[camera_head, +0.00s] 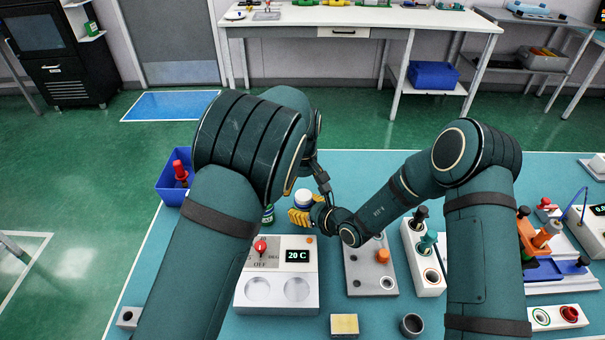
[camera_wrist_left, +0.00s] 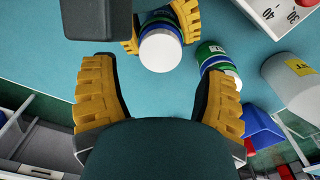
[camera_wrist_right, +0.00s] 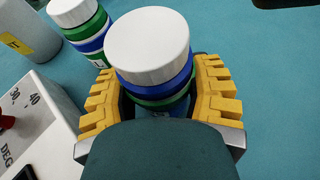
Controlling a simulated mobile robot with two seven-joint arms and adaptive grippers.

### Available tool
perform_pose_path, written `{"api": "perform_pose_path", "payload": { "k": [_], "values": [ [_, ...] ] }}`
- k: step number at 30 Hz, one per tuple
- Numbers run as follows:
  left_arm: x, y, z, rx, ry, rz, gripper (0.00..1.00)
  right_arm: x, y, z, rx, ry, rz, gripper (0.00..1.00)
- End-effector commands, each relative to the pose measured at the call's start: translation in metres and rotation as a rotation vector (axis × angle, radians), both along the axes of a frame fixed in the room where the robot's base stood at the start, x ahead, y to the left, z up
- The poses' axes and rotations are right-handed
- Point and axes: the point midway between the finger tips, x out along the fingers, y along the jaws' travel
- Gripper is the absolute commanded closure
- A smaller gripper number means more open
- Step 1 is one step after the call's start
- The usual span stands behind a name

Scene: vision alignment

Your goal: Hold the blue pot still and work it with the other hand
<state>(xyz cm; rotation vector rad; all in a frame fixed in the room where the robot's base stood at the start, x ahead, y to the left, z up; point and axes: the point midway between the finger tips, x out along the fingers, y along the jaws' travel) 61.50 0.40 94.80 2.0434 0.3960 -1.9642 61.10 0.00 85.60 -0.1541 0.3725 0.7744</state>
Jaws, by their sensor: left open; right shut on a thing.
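The blue pot (camera_head: 303,199) has a white lid and blue and green bands. My right gripper (camera_head: 300,216) is shut around its sides, and in the right wrist view the pot (camera_wrist_right: 152,50) stands between the yellow fingers (camera_wrist_right: 160,98). My left gripper (camera_wrist_left: 158,100) is open and empty, its fingers wide apart. In the left wrist view the pot (camera_wrist_left: 160,48) lies ahead of these fingers, apart from them. My left arm hides most of the left gripper in the head view. A similar pot with a green upper band (camera_wrist_right: 82,25) stands beside the held one.
A hotplate box (camera_head: 278,275) showing 20 C stands in front. A grey plate with an orange knob (camera_head: 370,267) and a white holed block (camera_head: 424,258) are to its right. A blue bin (camera_head: 170,190) is at the left edge. A labelled grey cylinder (camera_wrist_left: 300,82) stands near the pots.

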Motion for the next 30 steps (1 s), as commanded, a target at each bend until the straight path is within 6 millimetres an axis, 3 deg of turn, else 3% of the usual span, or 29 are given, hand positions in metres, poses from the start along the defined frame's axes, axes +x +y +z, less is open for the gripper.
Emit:
{"api": "perform_pose_path", "payload": {
  "k": [6, 17, 18, 24, 30],
  "values": [
    [0.001, 0.001, -0.022, 0.001, 0.001, 0.0, 0.27, 0.0, 0.0, 0.0, 0.001, -0.001, 0.0, 1.0],
    [0.001, 0.0, -0.026, 0.0, 0.0, 0.0, 0.27, 0.0, 0.0, 0.0, 0.001, -0.001, 0.0, 1.0],
    [0.001, 0.0, -0.026, 0.0, 0.0, 0.0, 0.29, 0.0, 0.0, 0.0, 0.001, -0.001, 0.0, 1.0],
    [0.001, 0.0, -0.026, 0.0, 0.0, -0.001, 0.99, 0.0, 0.0, 0.0, 0.001, -0.001, 0.0, 1.0],
    [0.001, 0.001, -0.026, 0.001, 0.0, 0.0, 1.0, 0.0, 0.0, 0.001, 0.001, -0.001, 0.0, 1.0]
  ]
}}
